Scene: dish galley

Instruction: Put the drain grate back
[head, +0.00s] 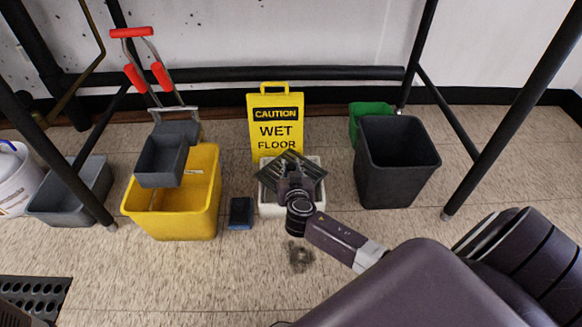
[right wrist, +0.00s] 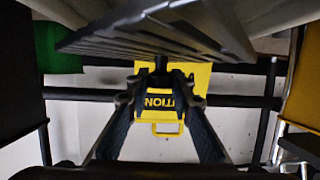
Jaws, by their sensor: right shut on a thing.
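The drain grate (head: 278,178) is a dark grey slatted plate. In the head view it sits tilted and turned askew over a white square basin (head: 270,210) on the floor, which it and my gripper partly hide. My right gripper (head: 296,182) is shut on the grate at its near right side. In the right wrist view the slatted grate (right wrist: 150,35) spans the top, above the fingers of the right gripper (right wrist: 156,95). Whether the grate touches the basin's rim cannot be told. My left gripper is not in view.
A yellow wet-floor sign (head: 275,115) stands just behind the basin. A yellow mop bucket (head: 175,220) and a blue item (head: 241,212) are to the left, a dark bin (head: 393,165) and green bin (head: 366,118) to the right. A dark stain (head: 300,257) marks the floor in front.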

